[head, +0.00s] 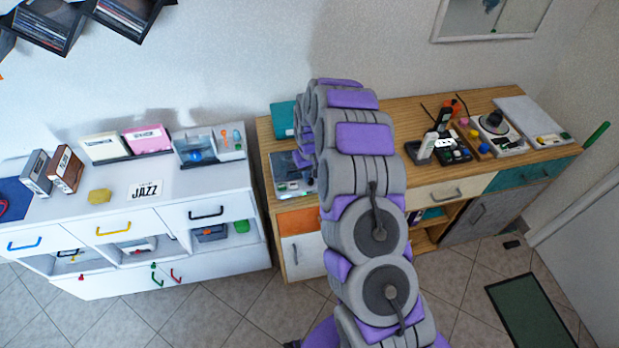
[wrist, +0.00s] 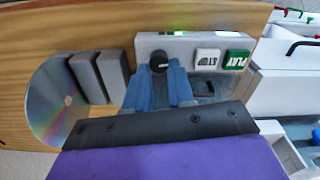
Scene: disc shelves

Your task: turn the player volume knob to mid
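The player (head: 293,188) is a grey box at the left end of the wooden cabinet in the head view, partly hidden by my arm. In the wrist view the player's light panel (wrist: 222,41) shows a green PLAY button (wrist: 237,60), a white STOP button (wrist: 208,58) and a round black volume knob (wrist: 159,62). My gripper (wrist: 160,75) has its two blue fingers apart, with the tips at either side of the knob. I cannot tell whether they touch it. The knob's pointer is too small to read. In the head view my gripper is hidden behind my arm.
A shiny disc (wrist: 50,103) and two grey blocks (wrist: 98,78) lie left of the knob in the wrist view. A white drawer unit (head: 165,210) stands left of the wooden cabinet (head: 395,110). Small devices crowd the cabinet's right end.

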